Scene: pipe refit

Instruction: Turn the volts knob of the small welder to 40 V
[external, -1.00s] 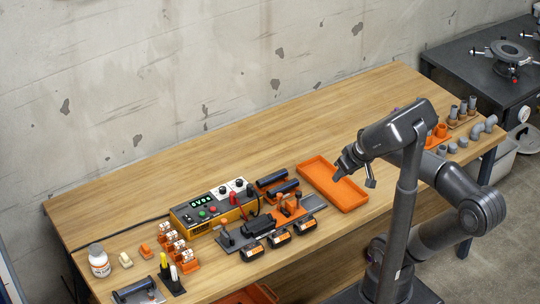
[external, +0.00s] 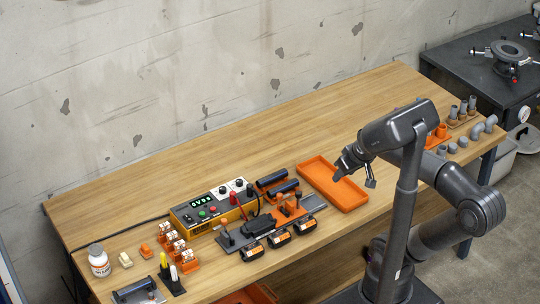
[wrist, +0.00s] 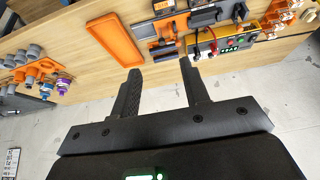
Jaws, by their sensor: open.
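The welder also shows at the upper right of the wrist view (wrist: 236,43). My gripper (external: 354,179) is to the right of the welder, above the bench's front part near the orange tray, well apart from the knobs. In the wrist view its two fingers (wrist: 160,68) are spread with nothing between them.
An orange tray (external: 308,168) lies right of the welder. A grey fixture plate (external: 316,202) with clamps and several black-orange blocks sits in front of it. Orange holders (external: 188,264) and a white bottle (external: 98,260) stand left. Pipe fittings (external: 477,132) stand far right. The back of the bench is clear.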

